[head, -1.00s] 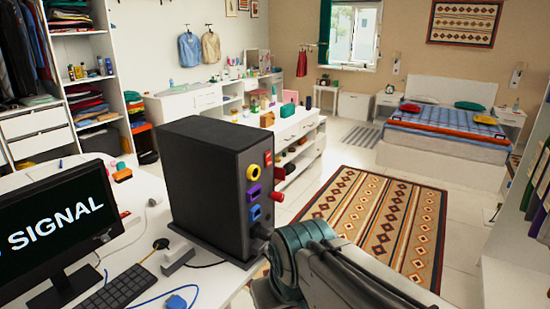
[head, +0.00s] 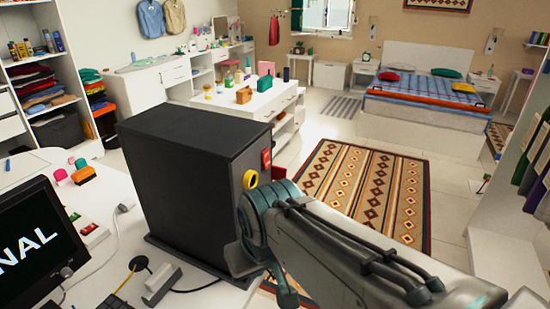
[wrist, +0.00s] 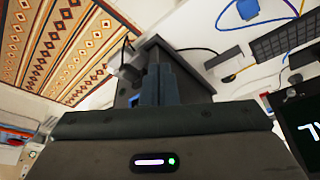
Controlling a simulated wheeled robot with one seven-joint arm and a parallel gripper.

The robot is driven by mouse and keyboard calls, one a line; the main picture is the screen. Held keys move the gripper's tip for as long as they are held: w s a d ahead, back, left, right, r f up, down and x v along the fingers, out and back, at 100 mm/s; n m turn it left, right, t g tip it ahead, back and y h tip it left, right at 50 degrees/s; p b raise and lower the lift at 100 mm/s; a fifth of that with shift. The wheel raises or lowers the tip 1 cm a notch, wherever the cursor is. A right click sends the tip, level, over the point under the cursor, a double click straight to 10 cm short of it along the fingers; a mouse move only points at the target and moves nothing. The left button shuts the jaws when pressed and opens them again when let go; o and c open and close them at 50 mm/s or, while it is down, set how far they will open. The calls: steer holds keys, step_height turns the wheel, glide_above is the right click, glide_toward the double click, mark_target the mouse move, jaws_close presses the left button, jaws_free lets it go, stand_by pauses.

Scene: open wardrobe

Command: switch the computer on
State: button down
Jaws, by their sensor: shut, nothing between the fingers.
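The computer is a black tower (head: 185,175) standing on the white desk in the head view. A red switch (head: 266,158) sits high on its front, with a yellow ring socket (head: 250,179) below it. My arm hides the lower front in that view. In the wrist view, the dark tower (wrist: 180,56) lies just beyond my gripper (wrist: 158,72), whose fingers are together and empty, pointing at the tower's front. A blue socket (wrist: 133,101) shows beside the fingers. I cannot tell if they touch the tower. The monitor (head: 35,240) shows part of a word, "NAL".
Cables and a grey plug block (head: 162,285) lie on the desk by the tower. The keyboard (wrist: 285,42) shows in the wrist view. A white shelf unit (head: 510,215) stands at the right. The patterned rug (head: 365,195) and floor beyond the desk are clear.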

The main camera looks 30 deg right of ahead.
steer(key=shift+d, duration=0.1)
steer(key=w+d+r+m+t+y+b, duration=0.1)
steer(key=w+d+r+m+y, duration=0.1)
steer(key=w+d+r+m, duration=0.3)
steer(key=w+d+r+m+t+y+b, duration=0.2)
steer(key=w+d+r+m, duration=0.3)
steer(key=d+r, duration=0.5)
steer(key=d+y, duration=0.1)
steer(key=d, duration=0.4)
steer(key=shift+w+d+r+m+b, duration=0.15)
steer(key=shift+d+r+m+b, duration=0.15)
steer(key=shift+d+r, duration=0.1)
steer(key=shift+a+f, duration=0.1)
